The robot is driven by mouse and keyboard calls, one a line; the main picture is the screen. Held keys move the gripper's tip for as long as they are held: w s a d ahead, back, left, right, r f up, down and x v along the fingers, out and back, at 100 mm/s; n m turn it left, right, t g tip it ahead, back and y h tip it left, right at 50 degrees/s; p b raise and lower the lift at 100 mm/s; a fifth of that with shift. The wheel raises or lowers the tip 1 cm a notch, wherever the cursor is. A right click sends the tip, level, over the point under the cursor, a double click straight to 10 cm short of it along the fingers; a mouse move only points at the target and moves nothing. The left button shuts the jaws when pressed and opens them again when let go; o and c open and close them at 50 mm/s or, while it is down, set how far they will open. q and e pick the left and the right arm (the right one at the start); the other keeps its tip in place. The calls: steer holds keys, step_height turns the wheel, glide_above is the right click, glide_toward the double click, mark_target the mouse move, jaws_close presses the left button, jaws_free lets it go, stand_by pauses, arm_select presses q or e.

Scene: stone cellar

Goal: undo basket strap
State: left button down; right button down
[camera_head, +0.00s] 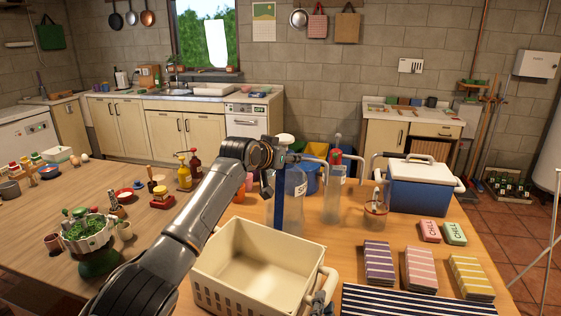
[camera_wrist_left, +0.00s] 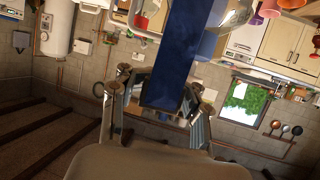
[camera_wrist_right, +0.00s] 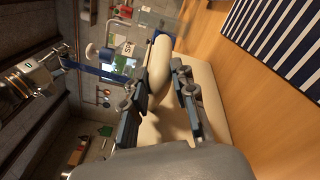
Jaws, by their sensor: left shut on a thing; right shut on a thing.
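The cream basket (camera_head: 235,287) stands on the wooden table at the bottom middle of the head view, open and empty inside. The blue strap (camera_head: 279,205) hangs almost straight down from my left gripper (camera_head: 280,160), behind the basket's far rim. My left gripper is shut on the strap, which fills its jaws in the left wrist view (camera_wrist_left: 178,60). Whether the strap's lower end still touches the basket cannot be told. My right gripper (camera_head: 322,300) is low at the basket's right side, shut on its cream handle (camera_wrist_right: 162,62).
A clear bottle (camera_head: 292,205) and a glass jar (camera_head: 376,205) stand behind the basket. A blue cooler (camera_head: 415,188) is at the back right. A striped mat (camera_head: 405,303) and striped cloth stacks (camera_head: 378,262) lie on the right. A planter (camera_head: 92,240) stands left.

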arm_select(q)
steer(key=w, duration=0.1)
steer(key=w+d, duration=0.1)
steer(key=shift+w+d+f, duration=0.1)
steer(key=shift+w+d, duration=0.2)
steer(key=shift+w, duration=0.1)
arm_select(e)
steer(key=shift+s+d+f, duration=0.1)
steer(key=shift+f, duration=0.3)
arm_select(q)
steer(key=shift+d+f, duration=0.1)
steer(key=c, duration=0.6)
jaws_free()
steer(key=shift+f, duration=0.15)
steer(key=shift+c, duration=0.2)
steer(key=shift+s, duration=0.1)
